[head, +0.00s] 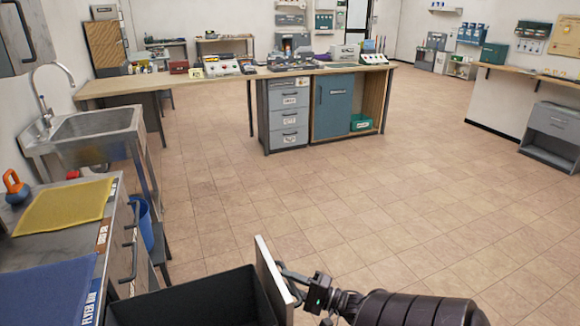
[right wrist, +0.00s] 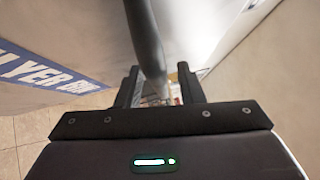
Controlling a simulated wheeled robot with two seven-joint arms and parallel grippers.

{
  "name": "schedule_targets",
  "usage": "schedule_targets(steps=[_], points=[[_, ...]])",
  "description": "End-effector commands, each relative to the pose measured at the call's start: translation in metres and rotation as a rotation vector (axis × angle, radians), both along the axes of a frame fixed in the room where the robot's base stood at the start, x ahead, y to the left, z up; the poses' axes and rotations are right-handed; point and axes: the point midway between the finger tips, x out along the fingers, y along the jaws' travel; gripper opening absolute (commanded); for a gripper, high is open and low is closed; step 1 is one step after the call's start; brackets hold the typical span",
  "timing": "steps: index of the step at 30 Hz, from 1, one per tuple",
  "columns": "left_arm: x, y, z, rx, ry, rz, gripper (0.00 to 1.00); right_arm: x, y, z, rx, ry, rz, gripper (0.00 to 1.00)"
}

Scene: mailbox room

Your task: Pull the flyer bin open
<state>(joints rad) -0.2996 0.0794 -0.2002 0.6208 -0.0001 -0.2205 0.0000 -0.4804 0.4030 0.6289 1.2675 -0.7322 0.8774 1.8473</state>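The flyer bin (head: 192,303) stands pulled out at the bottom of the head view, its dark inside showing and its top open. Its pale front panel (head: 271,278) stands upright at the right end. A blue FLYER BIN label (head: 90,304) is on the counter's edge above it. My right gripper (head: 286,272) is at the outer side of the front panel. In the right wrist view its two fingers (right wrist: 160,88) stand on either side of the dark bar handle (right wrist: 147,40), closed in around it. The exact finger contact is partly hidden. My left gripper is not in view.
The metal counter (head: 118,225) along the left holds a yellow mat (head: 65,207), a blue mat (head: 45,295) and an orange-handled object (head: 16,187). A blue bucket (head: 144,222) and a sink (head: 85,135) are behind. The tiled floor (head: 350,205) ahead and right is clear.

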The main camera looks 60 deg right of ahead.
Motion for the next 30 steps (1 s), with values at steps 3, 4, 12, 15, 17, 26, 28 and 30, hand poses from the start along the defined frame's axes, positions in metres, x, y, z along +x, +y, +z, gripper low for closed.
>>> schedule_targets(steps=[3, 4, 12, 15, 17, 26, 28, 30], points=[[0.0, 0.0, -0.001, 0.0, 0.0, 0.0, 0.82, -0.008, -0.001, -0.002, 0.0, 0.001, -0.001, 0.34], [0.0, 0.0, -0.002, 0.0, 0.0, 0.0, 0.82, -0.012, -0.002, -0.003, 0.001, 0.001, -0.001, 0.34], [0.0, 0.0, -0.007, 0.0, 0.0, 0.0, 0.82, -0.057, -0.011, -0.01, -0.001, 0.004, -0.001, 0.34], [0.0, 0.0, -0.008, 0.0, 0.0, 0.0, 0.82, -0.068, -0.013, -0.011, 0.0, 0.003, 0.0, 0.34], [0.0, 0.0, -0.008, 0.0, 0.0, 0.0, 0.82, -0.072, -0.013, -0.011, 0.001, 0.002, 0.0, 0.34], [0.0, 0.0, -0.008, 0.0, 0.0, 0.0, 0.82, -0.076, -0.014, -0.01, 0.0, 0.0, 0.0, 0.34], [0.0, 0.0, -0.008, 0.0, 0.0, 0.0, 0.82, -0.076, -0.014, -0.01, 0.0, 0.0, 0.0, 0.34], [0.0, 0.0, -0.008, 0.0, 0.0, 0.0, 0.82, -0.076, -0.014, -0.01, 0.0, 0.0, 0.0, 0.34]])
